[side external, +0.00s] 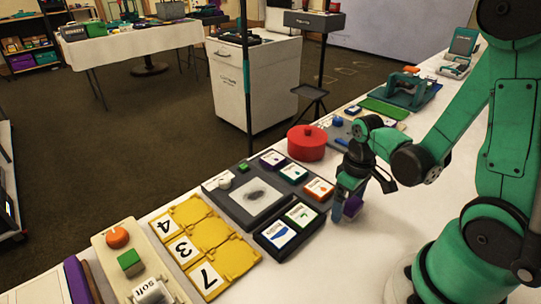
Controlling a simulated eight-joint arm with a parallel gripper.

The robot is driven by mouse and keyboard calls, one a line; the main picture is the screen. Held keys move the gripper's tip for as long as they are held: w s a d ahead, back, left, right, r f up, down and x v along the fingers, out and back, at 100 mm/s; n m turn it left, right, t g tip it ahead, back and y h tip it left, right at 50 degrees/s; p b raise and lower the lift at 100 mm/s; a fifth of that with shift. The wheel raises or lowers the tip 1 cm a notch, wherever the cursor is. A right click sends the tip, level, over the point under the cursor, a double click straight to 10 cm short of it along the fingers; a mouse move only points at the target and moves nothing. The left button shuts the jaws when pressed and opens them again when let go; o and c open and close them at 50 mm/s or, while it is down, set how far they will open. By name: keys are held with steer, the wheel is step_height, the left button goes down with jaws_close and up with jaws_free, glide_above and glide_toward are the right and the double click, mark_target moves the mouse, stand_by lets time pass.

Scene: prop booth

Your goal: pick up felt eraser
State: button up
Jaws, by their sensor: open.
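My gripper (362,198) points down over the white table, just right of the dark tray. Its jaws are apart. A small purple block (353,206), which looks like the felt eraser, is at the fingertips, partly hidden by a teal finger. I cannot tell whether the fingers touch it or whether it rests on the table.
The dark tray (236,208) holds a smudged white pad and several coloured cards. Yellow numbered tiles (205,240) lie to its left. A red round pot (307,143) stands behind my gripper. The white table (330,270) is clear in front.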

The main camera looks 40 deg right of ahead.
steer(key=c, duration=1.3)
steer(key=shift+r, duration=0.15)
steer(key=shift+c, duration=0.2)
step_height(320, 180, up, 20)
steer(key=shift+f, duration=0.2)
